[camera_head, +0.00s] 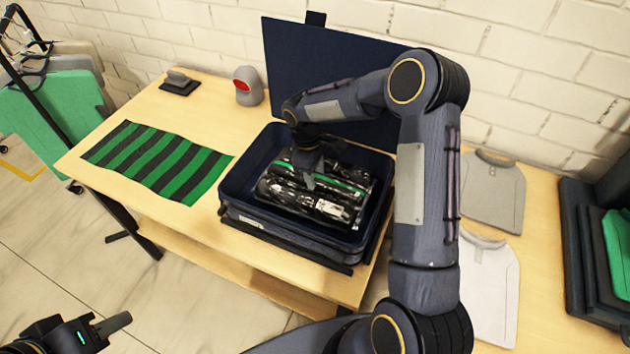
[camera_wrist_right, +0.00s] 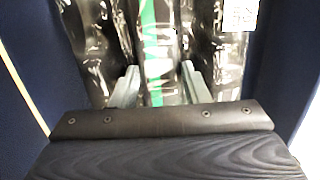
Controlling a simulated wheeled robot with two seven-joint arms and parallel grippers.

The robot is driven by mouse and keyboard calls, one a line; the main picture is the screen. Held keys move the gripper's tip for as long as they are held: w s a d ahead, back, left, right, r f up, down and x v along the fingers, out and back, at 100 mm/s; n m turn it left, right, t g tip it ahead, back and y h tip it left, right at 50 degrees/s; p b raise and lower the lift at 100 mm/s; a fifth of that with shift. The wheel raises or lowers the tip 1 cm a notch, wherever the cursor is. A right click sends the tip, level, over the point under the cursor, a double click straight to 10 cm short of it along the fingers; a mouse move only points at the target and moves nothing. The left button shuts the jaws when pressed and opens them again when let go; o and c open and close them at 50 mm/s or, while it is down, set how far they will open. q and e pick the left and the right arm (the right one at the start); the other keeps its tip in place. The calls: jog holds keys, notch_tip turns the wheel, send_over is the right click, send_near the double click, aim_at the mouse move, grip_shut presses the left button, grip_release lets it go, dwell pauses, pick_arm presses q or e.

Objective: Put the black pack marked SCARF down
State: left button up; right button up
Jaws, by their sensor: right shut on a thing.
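Glossy black packs lie side by side in an open dark blue case (camera_head: 232,190). My right gripper (camera_head: 309,180) reaches down into the case. Its fingers are shut on the sides of the middle black pack (camera_wrist_right: 158,60), which has a green stripe along it. In the right wrist view the fingers of my right gripper (camera_wrist_right: 160,88) show on either side of this pack. Other black packs lie close on both sides. I cannot read SCARF on any pack. My left gripper (camera_head: 105,328) is at the bottom left, away from the table; its opening is unclear.
A green-and-black striped cloth (camera_head: 158,160) lies flat on the table left of the case. A scanner with a red face (camera_head: 248,86) stands behind it. A dark blue panel (camera_head: 330,75) rises behind the case. Grey and white shirts (camera_head: 492,190) lie at right.

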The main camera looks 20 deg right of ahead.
jog(key=shift+f+b, duration=0.75)
jog(key=shift+f, duration=0.65)
jog(key=shift+f, duration=0.2)
jog(key=o, duration=1.1)
jog(key=shift+r, duration=0.1)
jog(key=shift+o, duration=0.2)
